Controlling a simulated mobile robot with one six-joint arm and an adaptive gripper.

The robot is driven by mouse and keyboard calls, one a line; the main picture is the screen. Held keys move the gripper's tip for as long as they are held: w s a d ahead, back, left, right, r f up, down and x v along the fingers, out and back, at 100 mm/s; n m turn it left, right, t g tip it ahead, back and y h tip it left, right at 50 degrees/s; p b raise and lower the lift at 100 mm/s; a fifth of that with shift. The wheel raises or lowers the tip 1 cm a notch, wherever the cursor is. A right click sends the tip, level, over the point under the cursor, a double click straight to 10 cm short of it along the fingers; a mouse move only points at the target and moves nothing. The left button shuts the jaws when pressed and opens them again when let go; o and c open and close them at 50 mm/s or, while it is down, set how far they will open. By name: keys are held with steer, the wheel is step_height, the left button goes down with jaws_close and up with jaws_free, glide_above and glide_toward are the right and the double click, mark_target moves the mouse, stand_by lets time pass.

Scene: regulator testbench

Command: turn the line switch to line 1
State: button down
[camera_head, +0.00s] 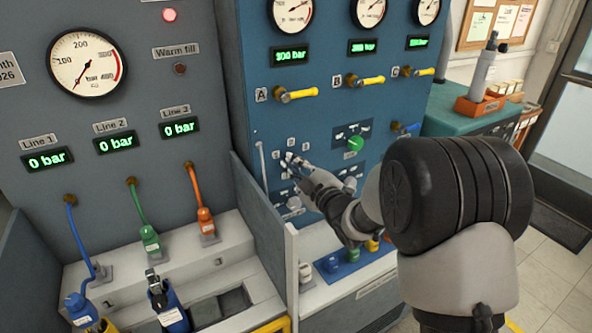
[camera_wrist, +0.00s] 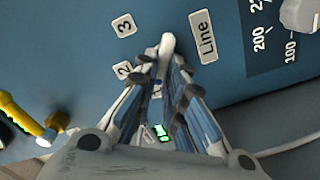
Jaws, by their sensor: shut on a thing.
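The line switch (camera_wrist: 167,44) is a white handle on the blue panel, and its rounded end sticks out past my fingertips in the wrist view. My gripper (camera_wrist: 164,75) is shut on this handle; in the head view my gripper (camera_head: 290,162) is against the panel below valve A. The number labels 3 (camera_wrist: 124,25) and 2 (camera_wrist: 122,70) lie beside the switch, and the label reading Line (camera_wrist: 204,37) is on its other side. Label 1 is not visible in the wrist view. My fingers hide most of the handle, so I cannot tell which number it points to.
Yellow valve handles A (camera_head: 300,94), B (camera_head: 368,81) and C (camera_head: 420,72) stick out above. A green knob (camera_head: 355,144) is to the right. The grey panel shows Line 1 (camera_head: 46,158), Line 2 (camera_head: 119,141) and Line 3 (camera_head: 179,127) displays, each 0 bar. A divider wall (camera_head: 262,235) stands below left.

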steer(key=shift+n, duration=0.6)
steer(key=c, duration=1.7)
jaws_free()
steer(key=shift+o, duration=0.2)
steer(key=v, duration=1.2)
